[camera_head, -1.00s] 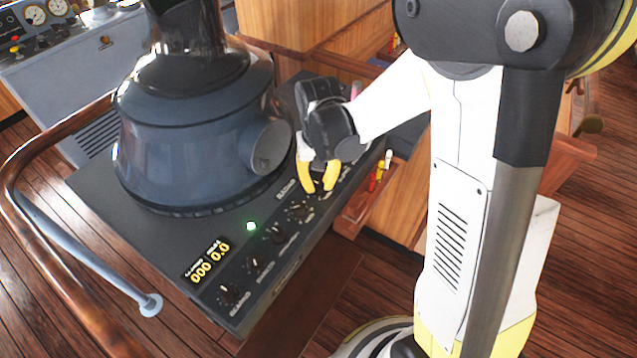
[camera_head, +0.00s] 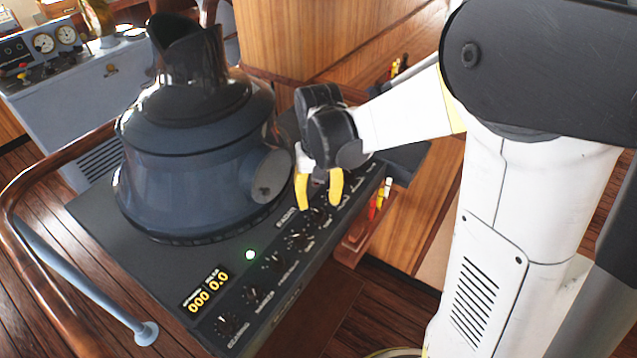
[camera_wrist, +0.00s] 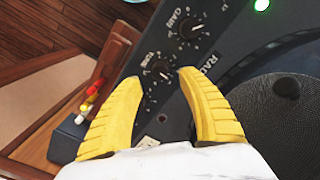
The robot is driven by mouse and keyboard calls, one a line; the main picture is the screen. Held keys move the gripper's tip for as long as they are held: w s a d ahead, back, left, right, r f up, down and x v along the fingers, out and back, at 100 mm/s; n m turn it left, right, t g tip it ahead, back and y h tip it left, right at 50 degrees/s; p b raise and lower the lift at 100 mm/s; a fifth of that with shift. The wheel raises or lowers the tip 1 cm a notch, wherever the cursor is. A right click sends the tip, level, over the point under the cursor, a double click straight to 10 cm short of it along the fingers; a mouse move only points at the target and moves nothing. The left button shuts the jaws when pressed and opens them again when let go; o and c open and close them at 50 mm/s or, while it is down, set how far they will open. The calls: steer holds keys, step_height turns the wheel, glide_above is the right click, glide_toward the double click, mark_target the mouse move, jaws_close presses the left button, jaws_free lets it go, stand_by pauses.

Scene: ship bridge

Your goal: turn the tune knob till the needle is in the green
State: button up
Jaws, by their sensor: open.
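The tune knob (camera_wrist: 160,69) is a small black knob with a white pointer mark on the dark radar panel. In the wrist view it lies between and just beyond the tips of my gripper (camera_wrist: 158,76). My gripper is open, its two yellow fingers apart, with nothing held. In the head view my gripper (camera_head: 319,190) hangs over the far part of the knob row and hides part of it. The gain knob (camera_wrist: 188,27) sits farther along the row in the wrist view. I see no needle or green zone clearly on the panel.
The radar's blue-grey housing (camera_head: 185,180) stands close beside the knob row. Yellow digits (camera_head: 206,292) and a green light (camera_head: 250,255) show on the panel. Red and yellow pens (camera_head: 377,200) stand in a holder at the panel's edge. A wooden rail (camera_head: 30,165) runs at left.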

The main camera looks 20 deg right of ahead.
step_height(320, 180, up, 7)
stand_by(0.3)
steer(key=shift+r, duration=0.1)
steer(key=t+b, duration=0.3)
steer(key=b, duration=0.2)
glide_toward(319, 212)
steer(key=s+r, duration=0.2)
steer(key=s, duration=0.2)
steer(key=s+f+n+t+b, duration=0.1)
steer(key=s+f+t+b, duration=0.2)
steer(key=s, duration=0.3)
steer(key=shift+f+n+t, duration=0.25)
steer(key=shift+n+t, duration=0.15)
steer(key=shift+t, duration=0.2)
